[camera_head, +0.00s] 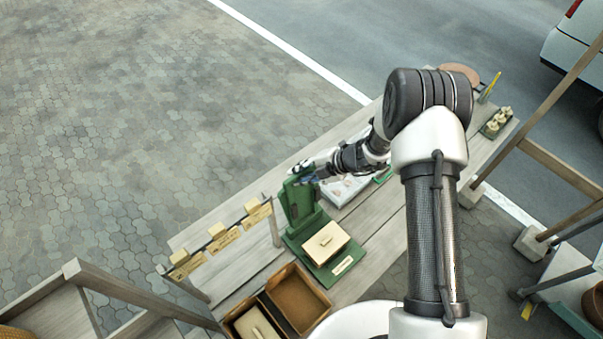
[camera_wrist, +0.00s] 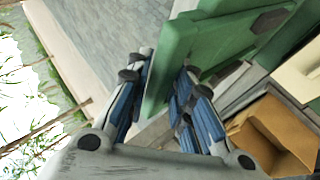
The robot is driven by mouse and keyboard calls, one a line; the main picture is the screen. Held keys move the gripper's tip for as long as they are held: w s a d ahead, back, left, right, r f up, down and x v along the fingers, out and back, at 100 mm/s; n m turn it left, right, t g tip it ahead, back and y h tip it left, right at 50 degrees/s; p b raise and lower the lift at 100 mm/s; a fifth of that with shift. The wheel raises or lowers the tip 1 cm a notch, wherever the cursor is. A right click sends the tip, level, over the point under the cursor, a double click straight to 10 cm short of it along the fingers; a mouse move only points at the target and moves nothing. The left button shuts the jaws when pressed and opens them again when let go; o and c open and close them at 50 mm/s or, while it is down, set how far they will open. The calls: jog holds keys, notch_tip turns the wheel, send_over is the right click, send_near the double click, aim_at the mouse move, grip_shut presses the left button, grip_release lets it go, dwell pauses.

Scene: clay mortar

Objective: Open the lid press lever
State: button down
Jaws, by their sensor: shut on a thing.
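The green lid press (camera_head: 296,214) stands on the wooden table, its tall upright part raised behind its flat green base. A cream block with a small handle (camera_head: 325,243) lies on that base. My gripper (camera_head: 308,177) is at the top of the upright part. In the wrist view its blue-padded fingers (camera_wrist: 160,95) stand on either side of a green plate, the press lever (camera_wrist: 172,58), and are shut on it. The exact contact is partly hidden by the fingers.
A brown open box (camera_head: 297,300) stands in front of the press. A wooden rack with cream tags (camera_head: 218,236) is at the left. A white tray (camera_head: 345,188) lies right of the press, partly behind my arm. Several small pieces (camera_head: 496,121) sit at the far right end.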

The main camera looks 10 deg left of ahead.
jog(key=c, duration=1.6)
grip_release()
jog(key=v, duration=1.2)
jog(key=shift+r, duration=0.1)
